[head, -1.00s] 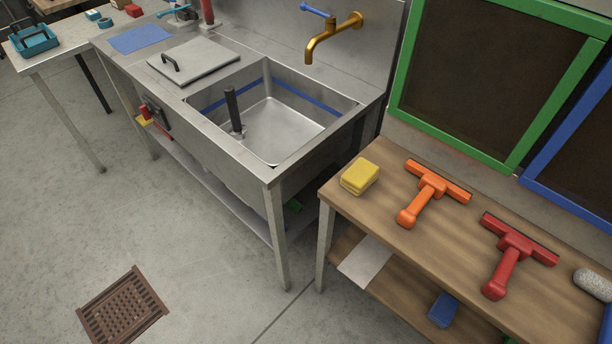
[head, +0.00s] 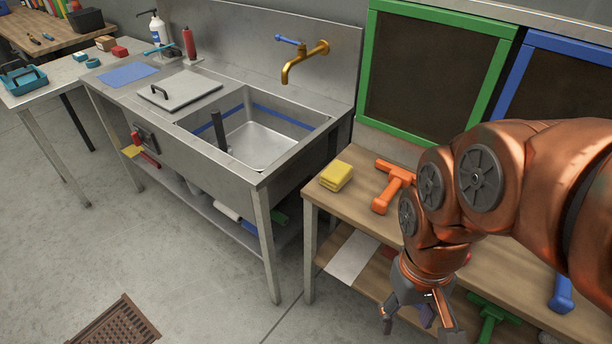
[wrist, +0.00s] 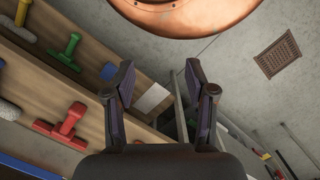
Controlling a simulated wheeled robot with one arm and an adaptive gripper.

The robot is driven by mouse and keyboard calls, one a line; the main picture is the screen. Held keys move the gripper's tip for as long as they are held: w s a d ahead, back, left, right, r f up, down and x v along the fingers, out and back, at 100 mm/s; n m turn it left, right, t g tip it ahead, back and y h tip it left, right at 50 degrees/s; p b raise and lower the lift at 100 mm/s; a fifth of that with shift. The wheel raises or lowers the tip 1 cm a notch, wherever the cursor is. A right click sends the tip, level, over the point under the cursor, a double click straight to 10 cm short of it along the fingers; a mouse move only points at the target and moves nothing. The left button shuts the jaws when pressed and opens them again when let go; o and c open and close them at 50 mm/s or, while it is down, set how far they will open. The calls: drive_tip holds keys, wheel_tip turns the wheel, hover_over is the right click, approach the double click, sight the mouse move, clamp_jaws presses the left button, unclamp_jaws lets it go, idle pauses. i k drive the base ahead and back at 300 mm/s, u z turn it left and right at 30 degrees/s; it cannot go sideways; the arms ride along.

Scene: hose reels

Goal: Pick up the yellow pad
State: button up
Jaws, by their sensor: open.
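The yellow pad (head: 336,176) lies on the left end of the wooden bench top, close to the sink unit, in the head view. It looks like a small stack of soft yellow blocks. My gripper (head: 420,325) hangs in front of the bench, lower than its top and to the right of the pad, apart from it. In the wrist view my gripper (wrist: 160,90) has its two fingers spread wide with nothing between them. I cannot make out the yellow pad in the wrist view.
An orange squeegee (head: 393,188) lies right of the pad, partly behind my arm. The steel sink (head: 262,150) stands to the left. A red squeegee (wrist: 66,125) and a green squeegee (wrist: 66,52) show in the wrist view. Floor in front is clear around the drain grate (head: 118,322).

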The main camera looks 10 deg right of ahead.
sight(338, 173)
drive_tip(key=z, duration=0.9)
drive_tip(key=i, duration=0.55)
drive_tip(key=u, duration=2.5)
